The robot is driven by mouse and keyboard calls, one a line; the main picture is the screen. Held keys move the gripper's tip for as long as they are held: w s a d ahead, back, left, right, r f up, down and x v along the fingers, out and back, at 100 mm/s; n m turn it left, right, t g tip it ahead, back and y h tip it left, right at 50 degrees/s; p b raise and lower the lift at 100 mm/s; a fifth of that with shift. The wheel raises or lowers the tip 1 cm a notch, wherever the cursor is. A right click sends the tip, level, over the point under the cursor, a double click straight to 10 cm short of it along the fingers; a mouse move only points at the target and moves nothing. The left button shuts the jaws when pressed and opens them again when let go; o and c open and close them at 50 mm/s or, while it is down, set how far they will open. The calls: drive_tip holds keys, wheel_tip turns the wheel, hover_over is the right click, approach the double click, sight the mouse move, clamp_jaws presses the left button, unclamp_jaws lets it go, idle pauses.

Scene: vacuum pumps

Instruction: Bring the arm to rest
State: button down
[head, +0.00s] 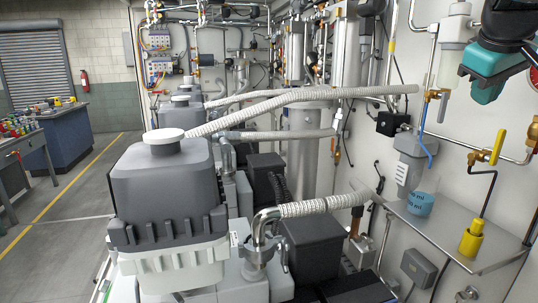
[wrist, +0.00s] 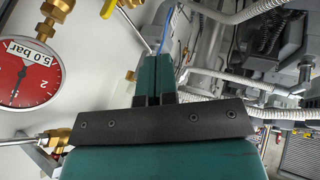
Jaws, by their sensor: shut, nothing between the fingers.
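My gripper (wrist: 165,60) is shut in the wrist view, its two teal fingers lying side by side with nothing between them. In the head view a teal and black part of my arm (head: 490,65) shows at the upper right, in front of the white wall panel and close to the clear filter bowl (head: 457,30). The rest of my arm is outside the picture.
A red 5.0 bar gauge (wrist: 25,75) and brass fittings (wrist: 58,10) are left of the fingers. Grey pumps (head: 170,190) and ribbed hoses (head: 300,97) fill the middle. The aisle floor (head: 75,215) is clear.

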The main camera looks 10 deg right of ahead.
drive_tip(key=s+a+f+n+y+b, duration=0.2)
drive_tip(key=a+f+n+y, duration=0.2)
drive_tip(key=a+f, duration=1.1)
drive_tip(key=s+a+f+n+g+y, duration=0.1)
drive_tip(key=s+a+f+g+y, duration=0.1)
drive_tip(key=s+a+f, duration=0.2)
drive_tip(key=s+a+f+n+g+y, duration=0.1)
drive_tip(key=s+a+f, duration=0.4)
drive_tip(key=s+a, duration=0.6)
drive_tip(key=shift+s+g+y+b, duration=0.25)
drive_tip(key=shift+g+y+b, duration=0.2)
drive_tip(key=shift+g+y, duration=0.5)
